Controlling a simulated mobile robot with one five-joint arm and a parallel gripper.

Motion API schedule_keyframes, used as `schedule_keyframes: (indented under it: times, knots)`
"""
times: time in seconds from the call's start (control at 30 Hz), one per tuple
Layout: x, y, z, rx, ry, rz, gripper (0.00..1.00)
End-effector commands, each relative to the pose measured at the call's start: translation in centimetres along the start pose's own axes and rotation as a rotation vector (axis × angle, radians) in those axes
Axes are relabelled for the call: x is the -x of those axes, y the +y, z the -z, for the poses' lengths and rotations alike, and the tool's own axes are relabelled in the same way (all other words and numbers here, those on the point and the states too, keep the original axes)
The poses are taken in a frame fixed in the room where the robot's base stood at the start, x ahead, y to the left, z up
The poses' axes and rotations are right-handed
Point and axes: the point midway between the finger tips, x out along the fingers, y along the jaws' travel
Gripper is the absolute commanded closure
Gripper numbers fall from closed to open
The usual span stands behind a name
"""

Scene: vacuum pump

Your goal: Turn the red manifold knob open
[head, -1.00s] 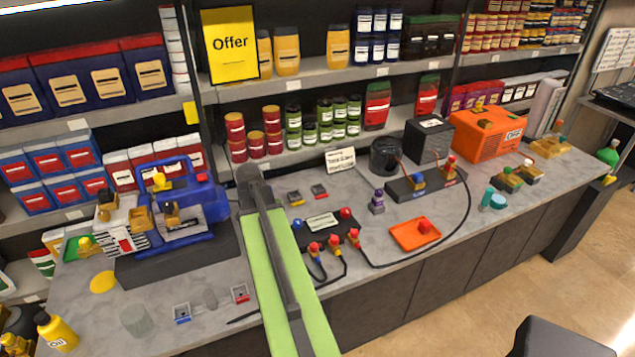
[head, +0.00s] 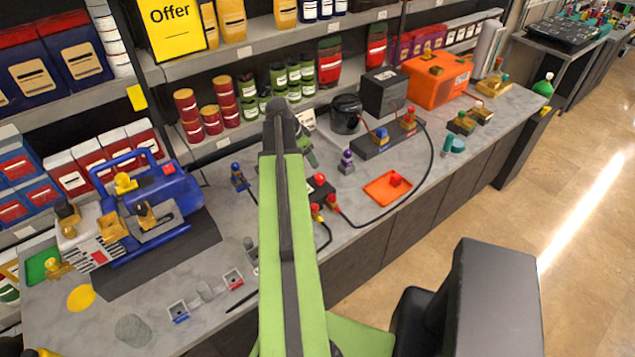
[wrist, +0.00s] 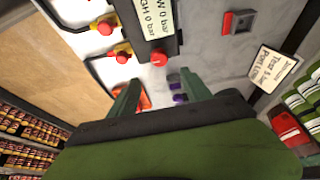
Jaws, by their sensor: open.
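The black manifold (wrist: 150,22) lies on the grey counter, with a display reading 0 bar for low and high. Its round red knob (wrist: 159,58) sits at the manifold's end, and it also shows just right of my arm in the head view (head: 319,179). My gripper (wrist: 160,80) is open and empty. In the wrist view the knob appears just beyond the gap between its fingers, not between them; the exact distance is unclear. Most of the manifold, including its other end, is hidden behind my arm in the head view.
Red-capped hose fittings (wrist: 122,54) stand along the manifold's side, with black hoses. An orange tray (head: 389,187) and a purple-topped fitting (head: 346,163) are close by. A small red-and-grey holder (wrist: 238,22) and a white sign (wrist: 275,70) stand on the other side.

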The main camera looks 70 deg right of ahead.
Motion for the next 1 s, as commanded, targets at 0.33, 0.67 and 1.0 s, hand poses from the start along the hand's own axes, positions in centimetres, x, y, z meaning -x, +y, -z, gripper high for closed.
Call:
schedule_keyframes:
  times: [0.33, 0.67, 1.0]
  knots:
    - [-8.8, -0.1, -0.4, -0.001, -0.001, 0.000, 0.43]
    - [-12.4, 0.0, -0.1, 0.001, -0.001, 0.000, 0.43]
    - [-12.2, 0.0, 0.0, 0.000, -0.001, 0.000, 0.60]
